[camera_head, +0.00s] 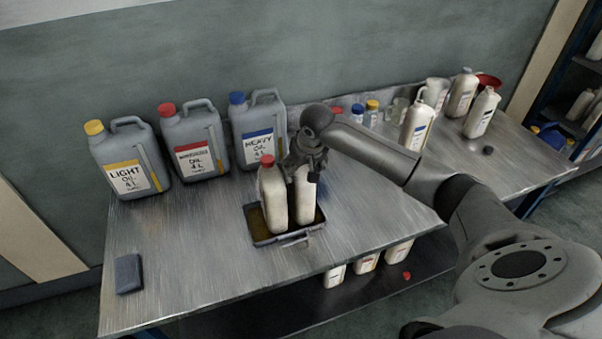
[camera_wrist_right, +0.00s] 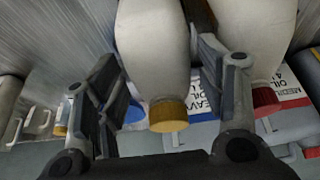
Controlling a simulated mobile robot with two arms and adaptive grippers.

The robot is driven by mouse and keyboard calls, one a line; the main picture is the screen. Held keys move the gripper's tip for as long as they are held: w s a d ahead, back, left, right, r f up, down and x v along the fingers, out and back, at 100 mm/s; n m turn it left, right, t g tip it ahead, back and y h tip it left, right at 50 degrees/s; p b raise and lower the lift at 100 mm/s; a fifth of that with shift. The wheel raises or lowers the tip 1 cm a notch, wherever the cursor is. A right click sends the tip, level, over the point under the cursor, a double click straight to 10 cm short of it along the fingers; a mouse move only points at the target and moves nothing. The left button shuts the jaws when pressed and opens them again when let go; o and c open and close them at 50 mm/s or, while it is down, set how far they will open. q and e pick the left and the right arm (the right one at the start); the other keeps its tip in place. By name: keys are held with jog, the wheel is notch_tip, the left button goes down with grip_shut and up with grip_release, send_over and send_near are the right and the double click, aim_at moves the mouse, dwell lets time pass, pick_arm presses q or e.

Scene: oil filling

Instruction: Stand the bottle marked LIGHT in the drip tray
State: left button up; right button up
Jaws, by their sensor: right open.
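The drip tray (camera_head: 257,238) is a dark shallow tray on the metal table, with two cream bottles standing in it. The left one is a red-capped bottle (camera_head: 272,198). The right one is a yellow-capped bottle (camera_head: 305,202), its cap hidden by my right gripper (camera_head: 311,172) in the head view. In the right wrist view, my open right gripper (camera_wrist_right: 160,70) has a finger on each side of the yellow-capped bottle (camera_wrist_right: 153,45); the red-capped bottle (camera_wrist_right: 252,40) is beside it. No LIGHT marking is readable on either bottle. My left gripper is not in view.
Big grey LIGHT (camera_head: 125,165), red-capped (camera_head: 193,145) and HEAVY (camera_head: 258,130) oil cans stand behind the tray. More bottles (camera_head: 416,125) stand at the right. A dark block (camera_head: 128,274) lies front left.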

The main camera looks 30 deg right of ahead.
jog(key=b+v, duration=0.1)
jog(key=v, duration=0.7)
jog(key=shift+s+r, duration=0.15)
jog(key=shift+r, duration=0.1)
